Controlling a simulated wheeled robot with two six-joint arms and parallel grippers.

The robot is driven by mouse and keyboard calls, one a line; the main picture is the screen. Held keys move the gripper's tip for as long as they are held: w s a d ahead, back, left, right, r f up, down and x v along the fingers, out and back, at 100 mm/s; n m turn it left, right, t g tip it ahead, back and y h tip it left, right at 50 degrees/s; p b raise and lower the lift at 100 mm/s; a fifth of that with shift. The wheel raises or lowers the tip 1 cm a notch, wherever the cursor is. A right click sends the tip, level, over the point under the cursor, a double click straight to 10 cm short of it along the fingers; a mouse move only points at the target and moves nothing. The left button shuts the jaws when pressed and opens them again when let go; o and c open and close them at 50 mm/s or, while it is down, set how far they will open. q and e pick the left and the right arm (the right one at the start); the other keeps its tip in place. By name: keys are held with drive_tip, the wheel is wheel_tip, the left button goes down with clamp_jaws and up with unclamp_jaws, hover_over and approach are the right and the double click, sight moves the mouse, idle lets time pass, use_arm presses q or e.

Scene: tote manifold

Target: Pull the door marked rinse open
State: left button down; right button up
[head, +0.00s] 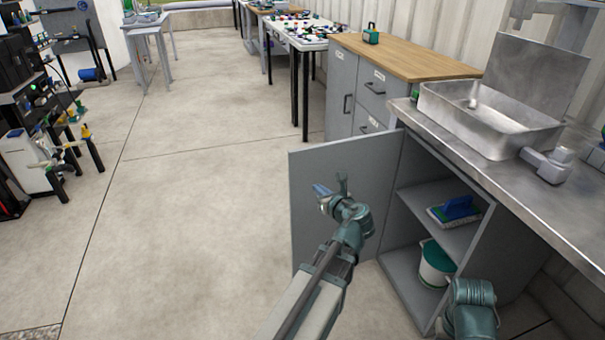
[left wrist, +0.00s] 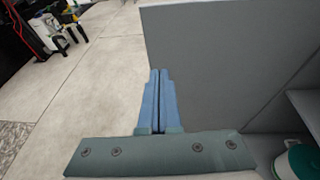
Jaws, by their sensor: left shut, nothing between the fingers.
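The grey door (head: 310,228) of the cabinet under the sink stands swung wide open, with its inner face toward me. No rinse label shows on this face. The door also fills the upper right of the left wrist view (left wrist: 225,60). My left gripper (head: 319,189) is in front of the door's inner face, near its free edge. Its blue fingers (left wrist: 159,74) are shut together with nothing between them. Whether they touch the door I cannot tell. My right arm shows at the lower right of the head view, but its gripper fingers are not seen.
The open cabinet holds a blue-handled brush (head: 458,209) on its shelf (head: 412,198) and a white and green tub (head: 436,262) below. A metal sink (head: 490,125) sits on the counter above. A drawer cabinet (head: 372,95) stands beyond.

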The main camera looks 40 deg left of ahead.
use_arm(q)
drive_tip(key=b, duration=0.3)
approach(299, 170)
drive_tip(key=w+a+f, duration=0.1)
drive_tip(key=f, duration=0.1)
drive_tip(key=w+a, duration=0.1)
drive_tip(key=a, duration=0.2)
drive_tip(key=shift+w+a+r, duration=0.15)
drive_tip(key=shift+w, duration=0.25)
drive_tip(key=shift+w+a, duration=0.25)
drive_tip(key=shift+a, duration=0.2)
